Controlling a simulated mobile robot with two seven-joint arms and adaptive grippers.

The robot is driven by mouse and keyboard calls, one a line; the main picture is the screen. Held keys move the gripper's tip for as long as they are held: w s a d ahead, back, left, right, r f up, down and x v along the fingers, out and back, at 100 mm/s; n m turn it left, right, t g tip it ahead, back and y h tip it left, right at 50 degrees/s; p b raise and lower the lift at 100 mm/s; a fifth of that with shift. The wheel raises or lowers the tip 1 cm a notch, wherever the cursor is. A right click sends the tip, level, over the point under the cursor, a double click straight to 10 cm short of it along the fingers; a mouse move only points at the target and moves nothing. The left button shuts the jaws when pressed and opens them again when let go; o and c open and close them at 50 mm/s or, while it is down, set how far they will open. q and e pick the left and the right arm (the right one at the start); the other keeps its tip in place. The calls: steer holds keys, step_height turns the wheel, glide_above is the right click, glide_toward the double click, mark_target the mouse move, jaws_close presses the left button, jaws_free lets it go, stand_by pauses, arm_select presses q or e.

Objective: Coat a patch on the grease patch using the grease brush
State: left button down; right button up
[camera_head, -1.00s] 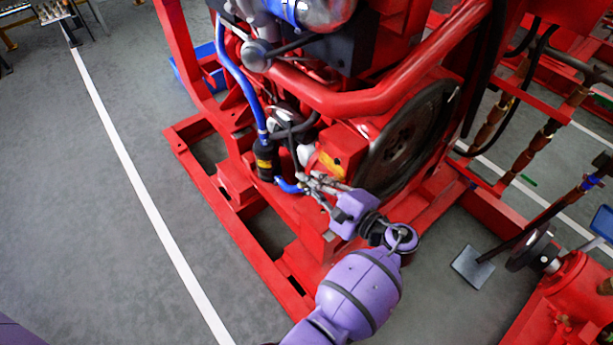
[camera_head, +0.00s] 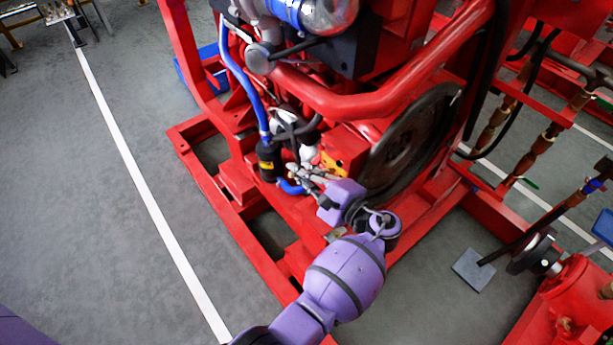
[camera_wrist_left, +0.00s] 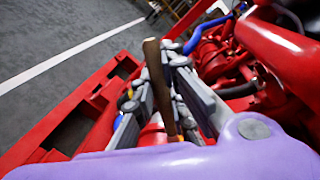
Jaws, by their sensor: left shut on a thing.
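My left gripper (camera_head: 302,176) reaches in to the lower front of the red diesel engine (camera_head: 335,100). In the left wrist view its grey fingers (camera_wrist_left: 158,85) are shut on a brown, stick-like handle, which I take as the grease brush (camera_wrist_left: 152,62). The brush's bristles cannot be made out. A small yellow-orange patch (camera_head: 334,164) shows on a red block just right of and above the gripper in the head view. I cannot tell whether it is the grease patch. Contact between brush and engine cannot be seen. My right gripper is not in view.
A blue hose (camera_head: 240,85) runs down to a black cylinder (camera_head: 268,160) close left of the gripper. A large dark flywheel (camera_head: 408,140) stands to its right. The red base frame (camera_head: 240,237) lies below. Open grey floor (camera_head: 80,200) is at left.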

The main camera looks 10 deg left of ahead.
arm_select(q)
steer(key=shift+w+a+r+p, duration=0.5)
steer(key=shift+w+a+r, duration=0.35)
steer(key=shift+w+a, duration=1.35)
steer(key=s+f+p+v, duration=0.1)
steer(key=v, duration=0.9)
steer(key=shift+s+f, duration=0.15)
steer(key=shift+f, duration=0.05)
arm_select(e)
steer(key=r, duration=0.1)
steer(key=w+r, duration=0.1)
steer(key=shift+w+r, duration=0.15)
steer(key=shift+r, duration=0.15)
arm_select(q)
steer(key=shift+a, duration=0.1)
steer(key=w+r+x, duration=0.1)
steer(key=x, duration=0.9)
steer(key=shift+w, duration=0.15)
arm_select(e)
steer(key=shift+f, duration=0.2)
arm_select(q)
steer(key=shift+r, duration=0.1)
